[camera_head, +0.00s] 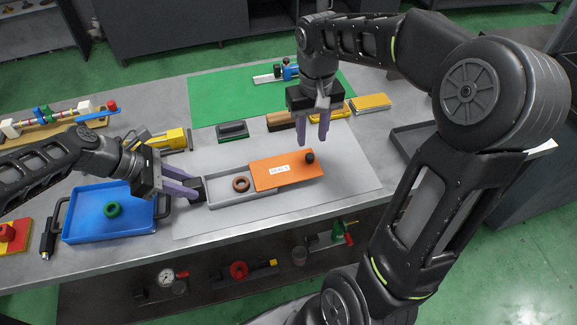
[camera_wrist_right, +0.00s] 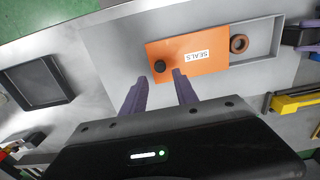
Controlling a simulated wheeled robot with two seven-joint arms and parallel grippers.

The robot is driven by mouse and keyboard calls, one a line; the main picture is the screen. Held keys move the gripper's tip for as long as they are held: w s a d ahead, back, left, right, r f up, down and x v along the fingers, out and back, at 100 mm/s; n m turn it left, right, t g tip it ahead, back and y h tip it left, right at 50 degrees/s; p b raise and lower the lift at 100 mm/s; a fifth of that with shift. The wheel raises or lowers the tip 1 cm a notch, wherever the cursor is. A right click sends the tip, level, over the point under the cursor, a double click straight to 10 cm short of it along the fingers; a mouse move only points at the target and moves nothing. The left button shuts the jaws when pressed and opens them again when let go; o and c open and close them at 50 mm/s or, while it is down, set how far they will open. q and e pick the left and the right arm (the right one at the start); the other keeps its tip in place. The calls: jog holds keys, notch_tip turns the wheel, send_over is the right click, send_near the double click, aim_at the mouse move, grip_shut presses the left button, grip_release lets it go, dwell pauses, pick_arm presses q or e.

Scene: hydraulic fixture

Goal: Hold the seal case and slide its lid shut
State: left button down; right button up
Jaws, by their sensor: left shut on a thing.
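The seal case (camera_head: 225,198) is a shallow grey tray on the light mat. Its orange lid (camera_head: 275,172) with a "SEALS" label is slid to the right, so the left part of the case is open. A brown ring seal (camera_head: 241,184) lies in the open part. A black knob (camera_head: 309,157) stands at the lid's right end. My left gripper (camera_head: 196,190) is shut on the case's dark left end. My right gripper (camera_head: 315,132) is open and empty, above and behind the knob. In the right wrist view the lid (camera_wrist_right: 205,55) and knob (camera_wrist_right: 160,66) lie beyond its fingers.
A blue tray (camera_head: 85,222) with a green ring (camera_head: 112,209) stands left of the case. A green mat (camera_head: 215,97), a dark block (camera_head: 232,130) and yellow blocks (camera_head: 370,102) lie behind. A dark tray (camera_head: 412,140) is at the right. The mat in front is clear.

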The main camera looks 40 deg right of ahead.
aim_at(310, 155)
jog(key=shift+f, duration=3.45)
jog(key=shift+c, duration=0.3)
grip_shut()
